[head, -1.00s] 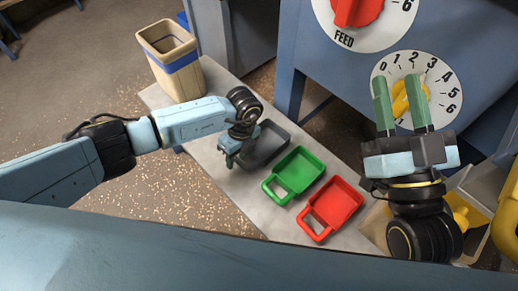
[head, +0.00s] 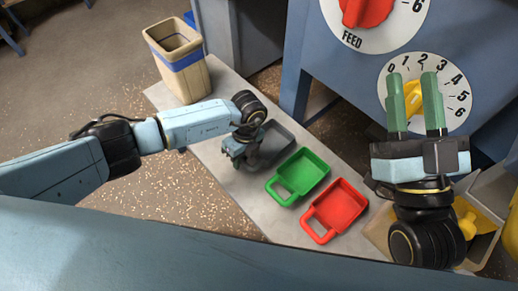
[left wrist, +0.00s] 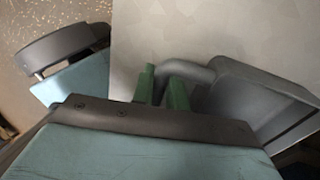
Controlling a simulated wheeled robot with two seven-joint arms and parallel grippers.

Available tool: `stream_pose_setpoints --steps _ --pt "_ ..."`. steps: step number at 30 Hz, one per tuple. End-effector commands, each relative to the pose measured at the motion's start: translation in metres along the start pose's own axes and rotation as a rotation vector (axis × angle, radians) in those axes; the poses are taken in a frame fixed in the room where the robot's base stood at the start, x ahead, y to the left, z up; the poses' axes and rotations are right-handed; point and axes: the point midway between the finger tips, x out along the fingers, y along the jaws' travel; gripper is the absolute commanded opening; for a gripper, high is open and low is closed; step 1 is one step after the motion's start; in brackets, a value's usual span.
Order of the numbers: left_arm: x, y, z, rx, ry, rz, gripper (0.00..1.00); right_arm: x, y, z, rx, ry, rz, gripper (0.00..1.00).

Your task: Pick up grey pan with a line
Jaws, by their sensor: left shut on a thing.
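The grey pan (head: 275,141) lies on the pale board (head: 222,83), behind the green pan; no line on it can be made out. My left gripper (head: 234,152) is low over the board at the pan's left side. In the left wrist view, its green fingers (left wrist: 162,88) are shut on the handle of the grey pan (left wrist: 250,88). My left wrist hides part of the pan in the head view. My right gripper (head: 415,102) is raised at the right, open and empty, its green fingers pointing up in front of the dial.
A green pan (head: 311,169) and a red pan (head: 340,205) lie in a row to the right. A beige bin with a blue band (head: 185,72) stands at the back left. A blue machine carries a dial (head: 457,94) with a yellow knob. A box (head: 483,250) is at the lower right.

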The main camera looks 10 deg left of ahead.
Motion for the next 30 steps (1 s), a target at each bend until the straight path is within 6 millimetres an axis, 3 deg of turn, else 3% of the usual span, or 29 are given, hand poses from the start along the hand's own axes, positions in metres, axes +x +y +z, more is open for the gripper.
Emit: stream_pose_setpoints --steps 8,17,23,30 --pt "-0.004 0.001 0.000 0.000 0.000 -0.001 0.00 0.001 0.000 0.001 0.000 -0.017 0.000 0.36" --pt "-0.027 0.005 0.000 0.000 0.000 -0.002 0.00 -0.003 0.006 0.031 -0.011 -0.256 0.014 0.36" --pt "-0.049 0.011 0.000 0.000 0.000 -0.001 0.00 -0.023 0.015 0.073 -0.023 -0.546 0.035 0.36" --pt "-0.075 0.016 0.001 -0.001 -0.001 -0.002 0.00 -0.066 0.026 0.112 -0.030 -0.892 0.067 0.36"
